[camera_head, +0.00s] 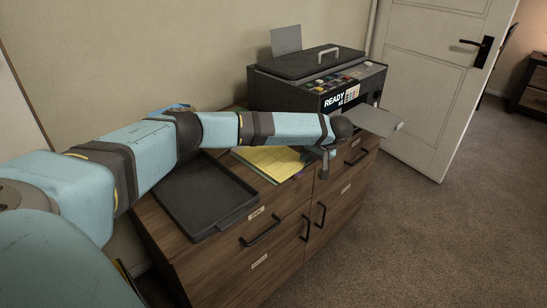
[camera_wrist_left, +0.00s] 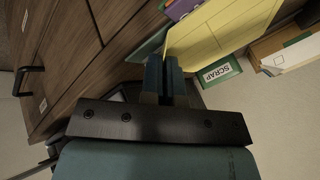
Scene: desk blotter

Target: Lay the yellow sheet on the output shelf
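The yellow sheet (camera_head: 268,161) lies flat near the front edge of the wooden cabinet, over a green-edged stack. In the left wrist view the sheet (camera_wrist_left: 222,28) spreads away from the fingertips. My left gripper (camera_head: 322,166) is at the sheet's right-hand edge, below the printer's grey output shelf (camera_head: 369,120), which juts out bare to the right. In the left wrist view the fingers (camera_wrist_left: 165,75) are almost together, one on each side of the sheet's near edge; the exact contact is partly hidden. My right gripper is not in view.
The dark printer (camera_head: 318,84) marked READY stands behind the gripper. A black tray (camera_head: 205,196) lies on the cabinet (camera_head: 275,222) at the left. A container labelled SCRAP (camera_wrist_left: 220,74) shows beyond the sheet. A white door (camera_head: 437,70) stands right; carpet is clear.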

